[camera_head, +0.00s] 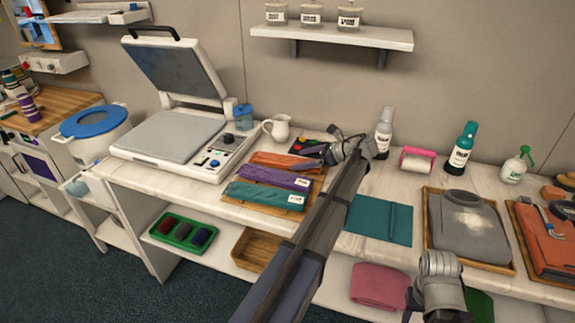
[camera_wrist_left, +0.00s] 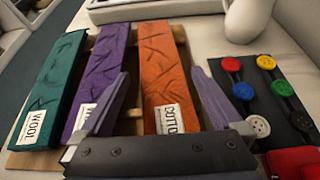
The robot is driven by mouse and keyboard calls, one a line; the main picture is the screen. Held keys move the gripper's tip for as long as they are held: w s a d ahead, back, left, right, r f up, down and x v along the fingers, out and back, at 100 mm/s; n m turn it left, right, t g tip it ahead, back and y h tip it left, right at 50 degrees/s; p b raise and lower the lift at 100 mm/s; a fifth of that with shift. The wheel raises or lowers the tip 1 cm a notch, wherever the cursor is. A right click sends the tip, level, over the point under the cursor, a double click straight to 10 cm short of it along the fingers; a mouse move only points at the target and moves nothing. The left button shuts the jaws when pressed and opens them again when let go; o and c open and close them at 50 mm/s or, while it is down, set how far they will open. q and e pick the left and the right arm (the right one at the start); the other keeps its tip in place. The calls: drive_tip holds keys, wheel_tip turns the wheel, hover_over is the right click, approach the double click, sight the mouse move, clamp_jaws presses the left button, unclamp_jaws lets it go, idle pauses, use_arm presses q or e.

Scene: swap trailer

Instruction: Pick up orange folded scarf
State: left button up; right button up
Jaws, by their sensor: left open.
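The orange folded scarf (camera_head: 285,161) lies flat at the back of a row of folded scarves on a wooden tray (camera_head: 300,207). It has a white label reading "COTTO". My left gripper (camera_head: 326,152) is open and empty at the scarf's right, labelled end. In the left wrist view, its two fingers (camera_wrist_left: 161,78) stand on either side of the orange scarf (camera_wrist_left: 165,65), with the label between them. I cannot tell whether they touch it. A purple scarf (camera_wrist_left: 105,62) and a teal scarf (camera_wrist_left: 48,90) lie beside it. Only part of my right arm shows; its gripper is not visible.
A heat press (camera_head: 175,135) stands open to the left, with a white jug (camera_head: 278,128) behind the scarves. A dark board of coloured buttons (camera_wrist_left: 275,100) lies right of the orange scarf. A teal cloth (camera_head: 380,221) and a grey garment on a tray (camera_head: 462,232) lie further right.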

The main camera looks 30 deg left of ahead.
sight(289, 161)
use_arm(q)
drive_tip(key=b+x, duration=0.1)
drive_tip(key=x, duration=0.2)
drive_tip(key=shift+s+a, duration=0.1)
drive_tip(key=shift+a, duration=0.1)
drive_tip(key=c, duration=1.3)
drive_tip(key=shift+o, duration=0.2)
wheel_tip(289, 161, up, 10)
drive_tip(key=p, duration=1)
drive_tip(key=shift+r, duration=0.2)
drive_tip(key=shift+f, duration=0.1)
